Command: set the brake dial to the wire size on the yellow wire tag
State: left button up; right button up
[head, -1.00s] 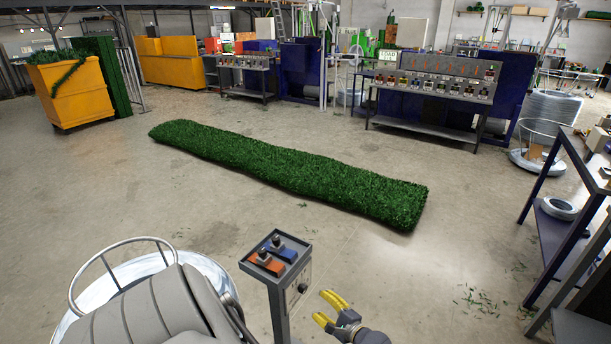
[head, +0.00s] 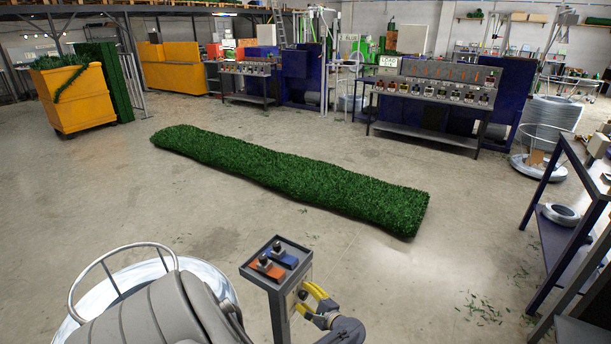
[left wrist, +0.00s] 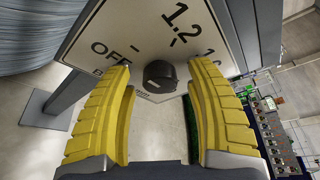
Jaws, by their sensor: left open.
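The brake dial is a black round knob (left wrist: 160,74) on a pale plate (left wrist: 135,35) in the left wrist view. The plate reads "OFF" at left and "1.2" at top, with another number partly hidden at right. Which mark the knob points to is unclear. My left gripper (head: 304,298) is open, its yellow fingers at the side of the control stand (head: 270,270). In the left wrist view its fingers (left wrist: 161,84) lie on either side of the knob, with gaps showing. The yellow wire tag cannot be made out. My right gripper is out of view.
Orange and blue switches sit on the stand's top. A grey seat (head: 155,315) and a wire coil (head: 215,275) are left of the stand. A green garland strip (head: 290,180) lies behind on the floor. A dark shelf rack (head: 560,250) stands at right.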

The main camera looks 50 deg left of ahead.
pick_arm(q)
grip_shut()
dwell(0.4)
jog(key=m+g+h, duration=0.1)
jog(key=m, duration=0.1)
jog(key=shift+m, duration=0.4)
jog(key=shift+m+g+h, duration=0.6)
jog(key=shift+m, duration=0.4)
grip_release()
